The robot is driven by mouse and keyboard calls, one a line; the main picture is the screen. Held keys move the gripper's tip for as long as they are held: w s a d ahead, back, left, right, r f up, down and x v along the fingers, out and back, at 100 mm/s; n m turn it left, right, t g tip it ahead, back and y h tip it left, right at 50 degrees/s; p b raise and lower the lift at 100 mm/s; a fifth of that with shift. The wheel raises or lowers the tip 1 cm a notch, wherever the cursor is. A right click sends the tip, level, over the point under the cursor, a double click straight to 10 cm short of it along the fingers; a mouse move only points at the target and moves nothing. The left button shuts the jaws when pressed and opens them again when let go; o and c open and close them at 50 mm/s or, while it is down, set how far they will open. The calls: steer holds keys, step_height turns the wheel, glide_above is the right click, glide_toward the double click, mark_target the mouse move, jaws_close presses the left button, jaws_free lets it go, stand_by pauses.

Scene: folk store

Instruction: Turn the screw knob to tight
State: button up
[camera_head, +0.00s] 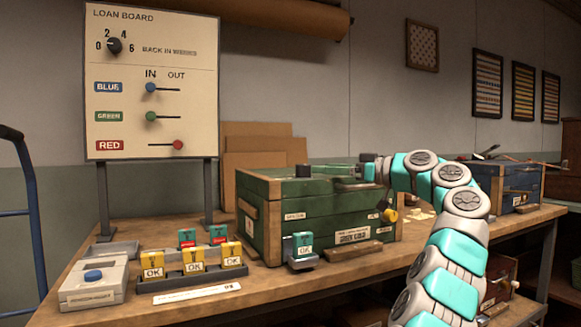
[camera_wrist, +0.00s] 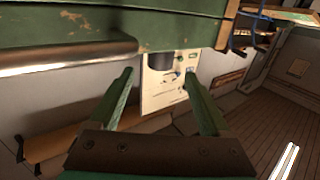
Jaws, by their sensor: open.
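A dark knob (camera_head: 302,170) stands upright on the top of the green wooden chest (camera_head: 275,215). A dark round shape (camera_wrist: 160,60), apparently this knob, shows beyond my fingertips in the wrist view. No tight mark is legible, so I cannot tell the knob's setting. My gripper (camera_head: 345,178) is low over the chest's top, to the right of the knob and apart from it. In the wrist view my gripper (camera_wrist: 159,74) has its two green fingers spread, with nothing held between them. The arm partly hides the chest's right side.
The loan board (camera_head: 150,80) stands behind on the left, with a dial and sliders. Several yellow tags (camera_head: 193,260), a grey box with a blue button (camera_head: 93,282) and a teal tag (camera_head: 302,245) sit in front. A blue chest (camera_head: 520,186) stands right.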

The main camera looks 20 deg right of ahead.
mark_target(303, 168)
steer(key=x, duration=0.7)
steer(key=shift+w+a, duration=0.1)
steer(key=shift+a, duration=0.05)
jaws_close()
stand_by(0.5)
